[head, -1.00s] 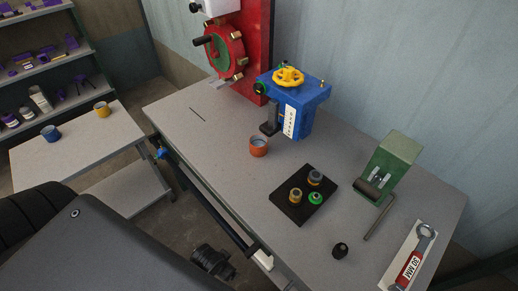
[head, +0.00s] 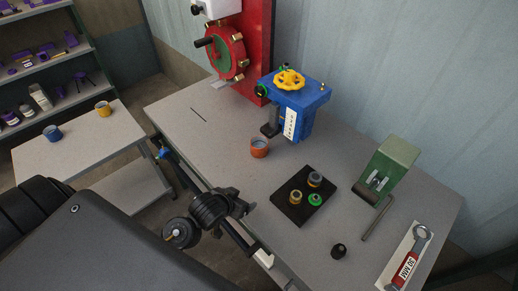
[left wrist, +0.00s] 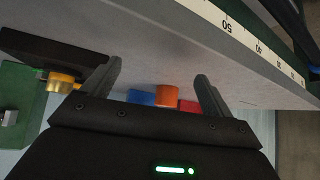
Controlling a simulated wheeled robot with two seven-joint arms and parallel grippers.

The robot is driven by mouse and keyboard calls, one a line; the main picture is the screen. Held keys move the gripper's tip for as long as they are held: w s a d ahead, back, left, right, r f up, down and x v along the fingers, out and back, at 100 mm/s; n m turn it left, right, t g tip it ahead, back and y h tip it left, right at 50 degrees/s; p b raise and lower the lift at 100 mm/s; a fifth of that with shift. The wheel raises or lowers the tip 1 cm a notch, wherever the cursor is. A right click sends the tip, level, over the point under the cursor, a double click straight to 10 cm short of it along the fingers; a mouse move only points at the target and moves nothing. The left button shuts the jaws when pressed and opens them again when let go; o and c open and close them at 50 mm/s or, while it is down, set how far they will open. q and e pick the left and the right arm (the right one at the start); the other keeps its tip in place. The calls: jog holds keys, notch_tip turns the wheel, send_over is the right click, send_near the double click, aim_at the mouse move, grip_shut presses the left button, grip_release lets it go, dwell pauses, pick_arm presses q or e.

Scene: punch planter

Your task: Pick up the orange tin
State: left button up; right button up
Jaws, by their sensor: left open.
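The orange tin (head: 259,150) is a small open-topped cup standing upright on the grey workbench (head: 190,130), in front of the blue press (head: 300,105). In the left wrist view the tin (left wrist: 167,96) shows between my two fingers but farther off, with blue and red shapes behind it. My left gripper (head: 243,206) is at the bench's front edge, nearer the camera than the tin and apart from it. In the left wrist view my left gripper (left wrist: 159,70) is open with nothing between its fingers. My right gripper is not in view.
A black tray (head: 285,212) with several small round parts lies right of the tin. A green stand (head: 393,162), a dark knob (head: 338,251) and a wrench on a board (head: 408,262) are farther right. The bench left of the tin is mostly clear.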

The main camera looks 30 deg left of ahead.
pick_arm(q)
jog(key=w+a+r+t, duration=0.1)
jog(key=w, duration=0.3)
jog(key=w+a+r+t, duration=0.1)
jog(key=w+t, duration=0.1)
jog(key=w, duration=0.3)
jog(key=w+a+r+n+t+y, duration=0.1)
jog(key=w+a+r+t, duration=0.1)
jog(key=w, duration=0.3)
jog(key=shift+w, duration=0.35)
send_near(262, 140)
jog(key=shift+w+d+f, duration=0.4)
jog(key=shift+w+f, duration=0.05)
jog(key=shift+w, duration=0.2)
jog(key=shift+w+a+p, duration=0.15)
jog(key=shift+w+p, duration=0.3)
jog(key=shift+a+x, duration=0.2)
jog(key=shift+x, duration=2)
jog(key=shift+c, duration=0.5)
jog(key=c, duration=1.1)
jog(key=shift+o, duration=0.2)
jog(key=shift+r+p, duration=0.15)
jog(key=shift+p, duration=0.35)
